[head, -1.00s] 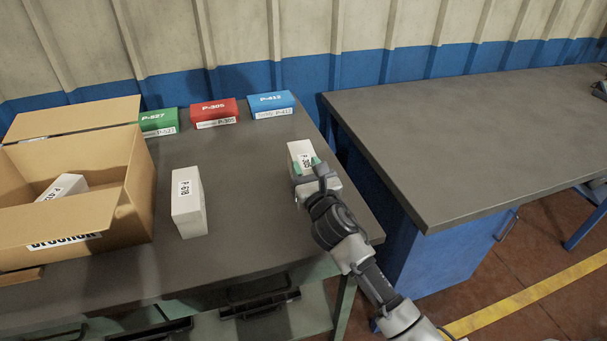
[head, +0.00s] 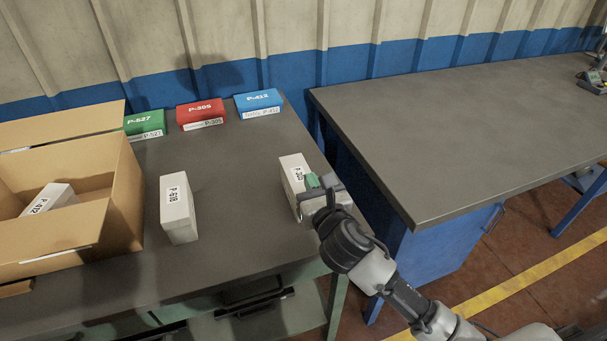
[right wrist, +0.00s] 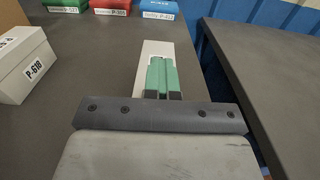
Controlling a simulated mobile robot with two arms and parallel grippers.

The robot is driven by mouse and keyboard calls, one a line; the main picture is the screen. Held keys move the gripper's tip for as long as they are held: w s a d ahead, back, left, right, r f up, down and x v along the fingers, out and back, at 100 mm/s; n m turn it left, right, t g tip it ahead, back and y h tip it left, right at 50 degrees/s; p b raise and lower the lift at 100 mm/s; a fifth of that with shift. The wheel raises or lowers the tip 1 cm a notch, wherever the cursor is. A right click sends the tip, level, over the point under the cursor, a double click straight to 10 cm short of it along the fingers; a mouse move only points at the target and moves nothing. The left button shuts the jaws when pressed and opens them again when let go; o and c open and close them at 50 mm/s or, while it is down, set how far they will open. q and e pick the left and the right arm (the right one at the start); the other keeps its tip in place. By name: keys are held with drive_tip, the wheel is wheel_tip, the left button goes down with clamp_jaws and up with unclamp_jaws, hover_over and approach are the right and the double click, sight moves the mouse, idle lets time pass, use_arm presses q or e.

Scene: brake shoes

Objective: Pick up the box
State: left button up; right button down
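A white box (head: 291,167) with a black-lettered label stands near the right edge of the left workbench; it also shows in the right wrist view (right wrist: 187,57). My right gripper (head: 314,182) has green fingers, which lie against the right part of the box in the head view. In the right wrist view the fingers (right wrist: 162,76) are close together in front of the box's top face, inside its outline. I see nothing between them. Whether they touch the box cannot be told. A second white box (head: 179,211), labelled P-618, stands to the left. My left gripper is not in view.
An open cardboard carton (head: 120,205) holding a white box (head: 50,198) stands at the left. Green (head: 146,122), red (head: 200,112) and blue (head: 258,101) boxes line the back. A gap separates the bench from another grey-topped bench (head: 440,140).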

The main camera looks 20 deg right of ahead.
drive_tip(key=shift+s+d+r, duration=0.1)
drive_tip(key=shift+s+r, duration=0.4)
drive_tip(key=shift+s, duration=0.25)
drive_tip(key=shift+s+a+r, duration=0.1)
drive_tip(key=shift+s+r, duration=0.45)
drive_tip(key=shift+s, duration=0.25)
drive_tip(key=shift+s+d+r, duration=0.1)
drive_tip(key=shift+s+r, duration=0.4)
drive_tip(key=shift+s, duration=0.25)
drive_tip(key=c, duration=1.8)
unclamp_jaws()
drive_tip(key=o, duration=1.4)
